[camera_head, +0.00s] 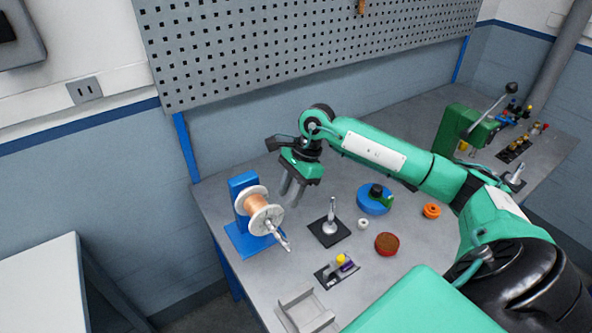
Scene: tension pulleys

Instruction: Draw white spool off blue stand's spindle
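The white spool (265,221), wound with copper-coloured wire between two white flanges, sits on the spindle (283,241) of the blue stand (239,185) at the table's left end. The spindle's metal end sticks out past the spool toward the lower right. My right gripper (289,198) hangs above and to the right of the spool, fingers pointing down. Its two grey fingers look apart, with nothing between them, and it appears clear of the spool. My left gripper is not in view.
A black plate with a metal post (329,227) stands right of the spool. A blue round part (373,201), a white ring (363,224), a red-brown disc (387,244) and an orange ring (431,211) lie farther right. A grey tray (304,309) is in front. A pegboard (300,45) rises behind.

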